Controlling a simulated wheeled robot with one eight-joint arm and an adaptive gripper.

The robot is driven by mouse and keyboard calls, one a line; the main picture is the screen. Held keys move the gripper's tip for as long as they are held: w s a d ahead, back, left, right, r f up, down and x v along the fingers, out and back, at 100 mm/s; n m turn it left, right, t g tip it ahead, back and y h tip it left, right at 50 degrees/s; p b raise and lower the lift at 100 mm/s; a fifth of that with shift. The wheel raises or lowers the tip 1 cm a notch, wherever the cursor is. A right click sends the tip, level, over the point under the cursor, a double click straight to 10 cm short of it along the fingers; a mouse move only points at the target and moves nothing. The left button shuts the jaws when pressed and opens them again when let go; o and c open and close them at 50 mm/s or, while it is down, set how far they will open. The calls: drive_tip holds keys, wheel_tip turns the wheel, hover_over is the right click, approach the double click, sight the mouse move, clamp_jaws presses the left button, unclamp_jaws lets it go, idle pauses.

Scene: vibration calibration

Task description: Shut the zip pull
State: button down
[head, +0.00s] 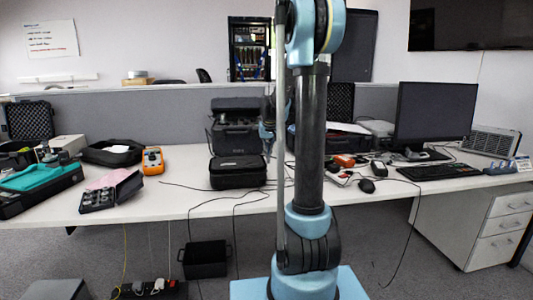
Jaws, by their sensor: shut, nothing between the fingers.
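A closed black soft case (238,173) lies near the front edge of the white table, left of my arm. It looks like a zip case, but its zip pull is too small to make out. My gripper (268,150) shows small and partly hidden beside my arm, above and to the right of the case. It is shut and empty. I cannot tell its exact distance from the case.
A larger black case (236,130) stands behind. An orange meter (152,161) and an open black pouch (112,152) lie left. A monitor (435,113), keyboard (435,172) and mouse (366,185) stand right. Cables cross the table (190,190).

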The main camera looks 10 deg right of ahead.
drive_tip(key=shift+s, duration=0.15)
drive_tip(key=s, duration=1)
drive_tip(key=shift+s, duration=0.4)
wheel_tip(320, 180, up, 9)
drive_tip(key=s+f, duration=0.5)
drive_tip(key=s, duration=0.5)
drive_tip(key=s+f+g, duration=0.1)
drive_tip(key=s+f, duration=0.5)
drive_tip(key=s, duration=0.4)
drive_tip(key=s+f, duration=0.6)
drive_tip(key=s, duration=0.4)
drive_tip(key=shift+s+a+g, duration=0.15)
drive_tip(key=shift+s+g, duration=0.15)
drive_tip(key=shift+s, duration=0.1)
